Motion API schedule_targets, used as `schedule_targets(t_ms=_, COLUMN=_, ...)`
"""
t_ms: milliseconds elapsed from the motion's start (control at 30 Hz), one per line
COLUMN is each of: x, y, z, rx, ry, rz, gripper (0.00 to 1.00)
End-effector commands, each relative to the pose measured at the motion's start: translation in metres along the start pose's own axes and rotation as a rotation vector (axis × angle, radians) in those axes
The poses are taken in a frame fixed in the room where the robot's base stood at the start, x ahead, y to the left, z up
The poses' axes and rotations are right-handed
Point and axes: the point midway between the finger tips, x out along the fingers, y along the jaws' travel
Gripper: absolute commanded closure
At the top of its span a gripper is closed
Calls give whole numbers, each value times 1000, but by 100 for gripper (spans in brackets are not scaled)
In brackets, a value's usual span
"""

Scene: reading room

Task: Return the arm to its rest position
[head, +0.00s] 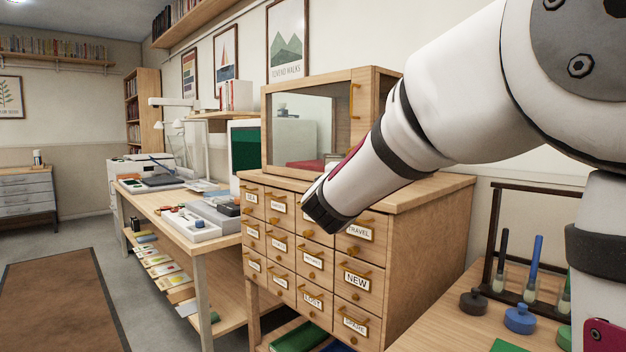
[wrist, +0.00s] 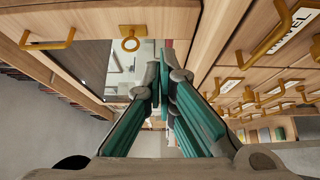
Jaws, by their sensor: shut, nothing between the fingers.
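My arm reaches in from the right in the head view, in front of a wooden card cabinet (head: 425,240) with several labelled drawers. The end of my arm covers part of the cabinet's upper drawers there, and the fingers are hard to make out. In the wrist view my gripper (wrist: 163,85) shows teal fingers with grey tips close together and nothing between them. Brass handles on the drawer fronts show around it, one beside a TRAVEL label (wrist: 293,33). I cannot tell whether the gripper touches the cabinet.
A glass-fronted wooden case (head: 385,95) stands on the cabinet. At right, a table (head: 455,335) holds a dark rack (head: 491,240), brushes and small ink pots (head: 519,320). A workbench (head: 165,208) with trays stands at left. The floor by the brown rug (head: 60,300) is clear.

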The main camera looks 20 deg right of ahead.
Motion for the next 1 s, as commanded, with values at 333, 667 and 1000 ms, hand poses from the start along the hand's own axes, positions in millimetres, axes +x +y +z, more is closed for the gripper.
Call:
schedule_targets(t_ms=333, x=-21, y=1, z=69, rx=2, ry=-11, rz=4, gripper=100)
schedule_targets(t_ms=667, x=-28, y=1, z=90, rx=3, ry=-11, rz=2, gripper=100)
schedule_targets(t_ms=1000, x=-71, y=-7, z=160, rx=212, ry=-255, rz=-60, gripper=100)
